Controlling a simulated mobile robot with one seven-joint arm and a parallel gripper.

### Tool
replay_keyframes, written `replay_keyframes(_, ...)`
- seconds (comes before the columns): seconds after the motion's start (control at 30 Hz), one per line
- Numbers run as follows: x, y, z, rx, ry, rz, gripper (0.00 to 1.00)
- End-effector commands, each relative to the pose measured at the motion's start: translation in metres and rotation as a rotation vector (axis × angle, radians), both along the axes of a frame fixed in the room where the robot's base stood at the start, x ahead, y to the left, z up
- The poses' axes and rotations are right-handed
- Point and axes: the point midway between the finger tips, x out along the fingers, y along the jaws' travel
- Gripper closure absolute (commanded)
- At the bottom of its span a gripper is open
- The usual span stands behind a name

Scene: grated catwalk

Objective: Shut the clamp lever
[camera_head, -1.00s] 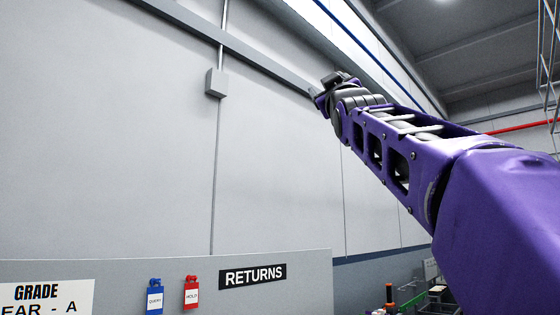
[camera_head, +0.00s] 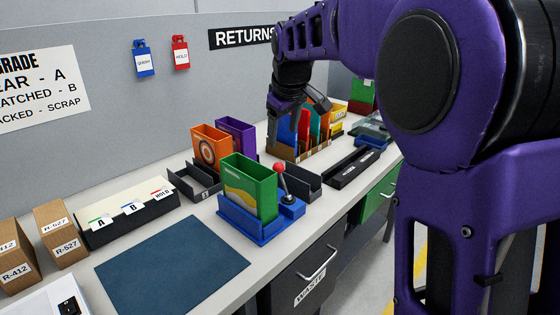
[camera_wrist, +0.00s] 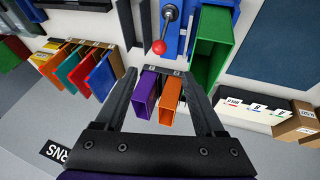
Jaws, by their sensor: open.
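The clamp lever (camera_head: 284,184) has a red ball knob on a thin metal rod. It stands roughly upright, leaning slightly, on a blue fixture (camera_head: 254,231) that holds a green open box (camera_head: 248,188). In the wrist view the lever's red knob (camera_wrist: 159,47) lies beyond the fingertips, near top centre, with the green box (camera_wrist: 210,50) to its right. My gripper (camera_head: 298,106) is open and empty, above the back of the bench and apart from the lever. In the wrist view its fingers (camera_wrist: 160,78) frame the purple and orange boxes.
An orange box (camera_head: 211,147) and a purple box (camera_head: 237,138) stand behind the fixture. Several coloured upright pieces fill a wooden rack (camera_head: 285,151) below my gripper. A black tray (camera_head: 352,167) lies to the right. A blue mat (camera_head: 170,265) leaves clear room in front.

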Motion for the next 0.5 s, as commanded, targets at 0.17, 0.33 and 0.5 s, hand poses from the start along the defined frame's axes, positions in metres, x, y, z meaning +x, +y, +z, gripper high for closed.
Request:
replay_keyframes(0.17, 0.018, 0.003, -0.038, 0.0, 0.003, 0.0, 0.29)
replay_keyframes(0.33, 0.035, 0.005, -0.072, -0.001, 0.001, -0.001, 0.29)
replay_keyframes(0.5, 0.05, 0.007, -0.101, -0.001, 0.0, -0.001, 0.29)
